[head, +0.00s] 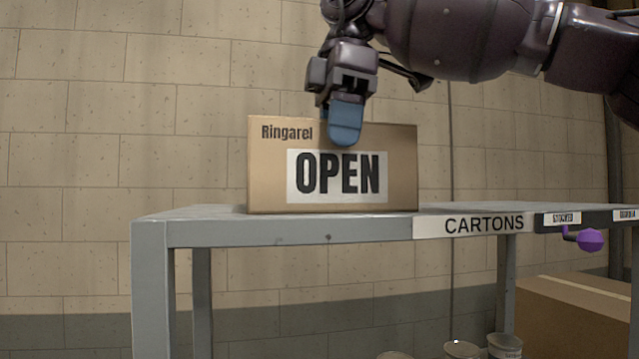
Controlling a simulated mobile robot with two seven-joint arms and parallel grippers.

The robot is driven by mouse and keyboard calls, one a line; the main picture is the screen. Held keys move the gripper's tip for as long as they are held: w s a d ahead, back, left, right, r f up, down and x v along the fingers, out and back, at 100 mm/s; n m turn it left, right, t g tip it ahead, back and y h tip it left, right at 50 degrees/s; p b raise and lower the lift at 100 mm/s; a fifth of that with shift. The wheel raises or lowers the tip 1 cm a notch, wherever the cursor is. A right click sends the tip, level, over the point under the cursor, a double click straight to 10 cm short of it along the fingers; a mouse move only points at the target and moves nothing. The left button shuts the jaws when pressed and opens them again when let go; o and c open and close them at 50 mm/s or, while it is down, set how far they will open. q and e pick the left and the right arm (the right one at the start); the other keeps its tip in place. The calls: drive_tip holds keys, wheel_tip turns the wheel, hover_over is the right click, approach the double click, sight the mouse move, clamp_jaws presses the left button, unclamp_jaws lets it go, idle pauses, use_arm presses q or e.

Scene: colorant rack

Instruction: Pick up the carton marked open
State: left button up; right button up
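The carton marked OPEN (400,145) is a tan box with a white label and the word Ringarel. It stands upright on the grey shelf (190,229) marked CARTONS. My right gripper (345,122) comes down from above at the carton's top edge, right of its middle. A blue fingertip overlaps the upper front face, just above the OPEN label. The other finger is hidden, so I cannot tell whether the gripper is open or shut, or whether it touches the carton. My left gripper is not in view.
A purple knob (588,240) sticks out at the shelf's right front edge. Below stand a larger brown box (570,318) and several cans (504,346). A block wall (90,140) is behind. The shelf top right of the carton looks clear.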

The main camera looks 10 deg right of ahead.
drive_tip(key=shift+f+b, duration=0.25)
drive_tip(key=shift+b, duration=0.05)
drive_tip(key=shift+c, duration=0.3)
clamp_jaws()
idle(0.3)
